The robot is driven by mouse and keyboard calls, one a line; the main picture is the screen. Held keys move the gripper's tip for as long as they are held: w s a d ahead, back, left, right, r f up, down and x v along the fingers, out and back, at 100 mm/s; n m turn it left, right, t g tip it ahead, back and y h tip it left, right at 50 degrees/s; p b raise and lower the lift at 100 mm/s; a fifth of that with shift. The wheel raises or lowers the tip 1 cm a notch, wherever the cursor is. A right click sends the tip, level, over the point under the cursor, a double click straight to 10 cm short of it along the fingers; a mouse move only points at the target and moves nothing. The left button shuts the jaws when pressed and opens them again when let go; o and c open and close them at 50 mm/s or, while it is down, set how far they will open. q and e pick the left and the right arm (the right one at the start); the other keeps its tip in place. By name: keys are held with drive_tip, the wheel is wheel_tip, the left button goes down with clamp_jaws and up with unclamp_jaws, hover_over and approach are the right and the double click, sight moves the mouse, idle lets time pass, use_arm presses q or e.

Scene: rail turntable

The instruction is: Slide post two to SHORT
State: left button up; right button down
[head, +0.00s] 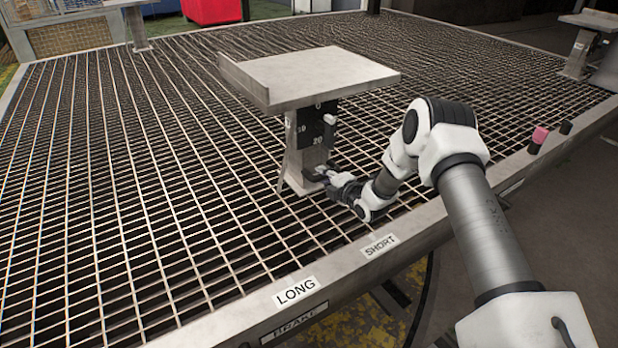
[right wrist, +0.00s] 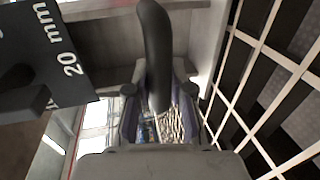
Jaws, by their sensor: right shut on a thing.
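A grey metal post (head: 296,165) with a flat, lipped top plate (head: 310,75) stands upright on the grating. A black scale plate (head: 316,125) marked with 20 is on its side and also shows in the right wrist view (right wrist: 60,50). My right gripper (head: 328,176) is low at the foot of the post, shut on a dark curved handle (right wrist: 155,50). Its fingers hide part of the handle. The SHORT label (head: 379,245) and the LONG label (head: 296,290) are on the front rim, SHORT to the right. My left gripper is not in view.
The slatted grating (head: 130,200) is open around the post. Another post (head: 138,30) stands at the back left and one (head: 580,50) at the back right. A pink-topped knob (head: 538,138) and a BRAKE label (head: 293,325) are on the front edge.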

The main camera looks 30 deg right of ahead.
drive_tip(key=shift+d, duration=0.4)
drive_tip(key=shift+f, duration=0.1)
drive_tip(key=c, duration=1)
unclamp_jaws()
drive_tip(key=shift+s, duration=0.1)
drive_tip(key=v, duration=1.2)
drive_tip(key=shift+a, duration=0.1)
